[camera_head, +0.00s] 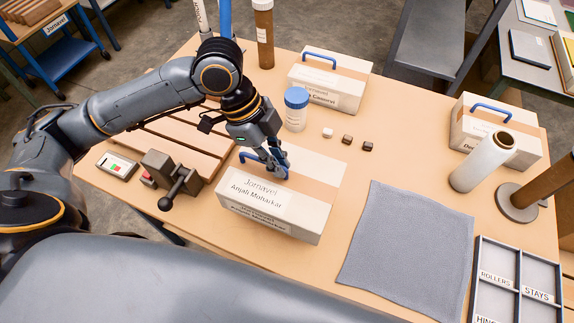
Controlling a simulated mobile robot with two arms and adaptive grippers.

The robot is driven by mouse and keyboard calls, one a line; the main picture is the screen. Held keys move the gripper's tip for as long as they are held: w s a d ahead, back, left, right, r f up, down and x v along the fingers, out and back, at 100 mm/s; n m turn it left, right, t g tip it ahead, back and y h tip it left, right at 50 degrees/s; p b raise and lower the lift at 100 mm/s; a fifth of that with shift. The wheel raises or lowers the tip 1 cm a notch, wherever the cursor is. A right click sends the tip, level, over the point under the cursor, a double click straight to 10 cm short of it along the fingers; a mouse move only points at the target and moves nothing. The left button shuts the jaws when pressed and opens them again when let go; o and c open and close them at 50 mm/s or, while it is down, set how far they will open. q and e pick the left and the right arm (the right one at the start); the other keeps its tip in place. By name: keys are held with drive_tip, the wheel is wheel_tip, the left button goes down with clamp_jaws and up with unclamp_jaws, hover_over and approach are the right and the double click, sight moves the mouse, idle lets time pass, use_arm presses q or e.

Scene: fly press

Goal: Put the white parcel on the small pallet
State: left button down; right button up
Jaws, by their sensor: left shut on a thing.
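A white parcel (322,208) with a tan band, a name label and a blue handle is at the middle of the table. My left gripper (272,166) is shut on its blue handle from above. I cannot tell whether the parcel rests on the table or hangs just over it. The small pallet (195,137), with wooden slats, lies left of the parcel, partly hidden under my left arm. Two similar white parcels stand at the back (353,88) and at the right (515,142). My right gripper is not in view.
A clamp with a lever (172,180) and a small switch box (117,165) stand in front of the pallet. A blue-capped jar (296,110) and small blocks (347,139) lie behind the held parcel. A grey cloth (408,240) and a divided tray (518,262) are at right.

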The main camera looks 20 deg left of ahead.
sight(291, 170)
use_arm(q)
drive_tip(key=shift+w+d+f, duration=0.25)
drive_tip(key=shift+w+f, duration=0.25)
drive_tip(key=shift+f, duration=0.1)
drive_tip(key=shift+w+d+f, duration=0.2)
drive_tip(key=shift+w+f, duration=0.3)
drive_tip(key=shift+f, duration=0.1)
drive_tip(key=f, duration=0.1)
drive_tip(key=p, duration=0.1)
drive_tip(key=f, duration=0.1)
drive_tip(key=shift+w+d+f, duration=0.1)
drive_tip(key=shift+w+f, duration=0.15)
drive_tip(key=shift+f, duration=0.6)
drive_tip(key=c, duration=1.4)
unclamp_jaws()
drive_tip(key=shift+f, duration=0.15)
drive_tip(key=shift+c, duration=0.2)
drive_tip(key=shift+s, duration=0.1)
drive_tip(key=b+v, duration=0.1)
drive_tip(key=v, duration=1.1)
